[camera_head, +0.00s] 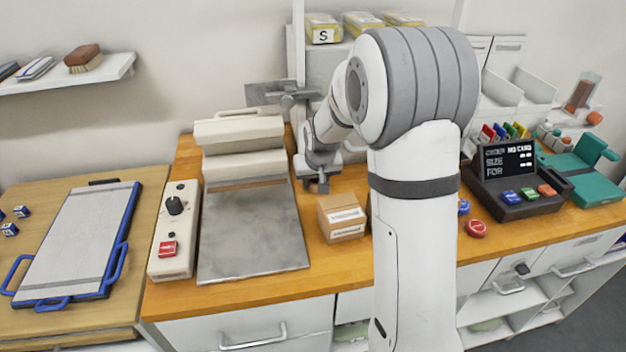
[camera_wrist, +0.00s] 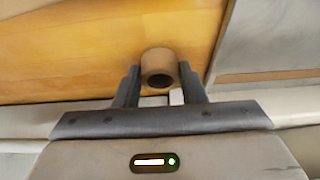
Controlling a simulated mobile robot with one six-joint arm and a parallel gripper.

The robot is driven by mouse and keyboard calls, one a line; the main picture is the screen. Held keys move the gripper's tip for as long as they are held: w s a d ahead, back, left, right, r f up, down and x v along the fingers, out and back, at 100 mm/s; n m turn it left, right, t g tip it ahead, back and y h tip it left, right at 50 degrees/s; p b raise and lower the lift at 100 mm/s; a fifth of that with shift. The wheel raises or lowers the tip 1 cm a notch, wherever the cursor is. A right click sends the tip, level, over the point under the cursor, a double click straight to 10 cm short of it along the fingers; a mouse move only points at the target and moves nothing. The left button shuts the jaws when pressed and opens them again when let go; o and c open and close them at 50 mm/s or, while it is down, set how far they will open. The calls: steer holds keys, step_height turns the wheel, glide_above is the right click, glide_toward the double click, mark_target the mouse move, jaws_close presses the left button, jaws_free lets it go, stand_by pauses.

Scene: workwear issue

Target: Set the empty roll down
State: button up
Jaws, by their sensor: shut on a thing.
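My gripper (camera_wrist: 158,78) is shut on the empty roll (camera_wrist: 158,64), a short brown cardboard core with a dark hollow end. The roll sits between the two dark fingers, over the orange wooden counter (camera_wrist: 90,50). In the head view my gripper (camera_head: 318,186) points down behind the small cardboard box, between the grey press plate and my arm. The roll is mostly hidden by the gripper there. I cannot tell whether it touches the counter.
The cardboard box (camera_head: 341,218) stands close in front of my gripper. To the left are the grey plate (camera_head: 250,235) and a control box (camera_head: 174,230). To the right are a card terminal (camera_head: 515,180) and a red button (camera_head: 476,229). Some bare wood lies around the box.

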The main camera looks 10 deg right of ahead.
steer(key=o, duration=1)
steer(key=shift+f, duration=0.1)
steer(key=v, duration=1.2)
steer(key=shift+g, duration=0.4)
steer(key=s, duration=0.3)
steer(key=s+r, duration=0.1)
steer(key=s, duration=0.3)
steer(key=s+r, duration=0.1)
steer(key=s, duration=0.2)
steer(key=shift+s+d, duration=0.3)
steer(key=shift+s, duration=0.1)
steer(key=shift+g, duration=0.6)
steer(key=s+f, duration=0.1)
steer(key=s, duration=0.9)
steer(key=s+f, duration=0.1)
steer(key=s, duration=0.4)
steer(key=shift+f, duration=0.3)
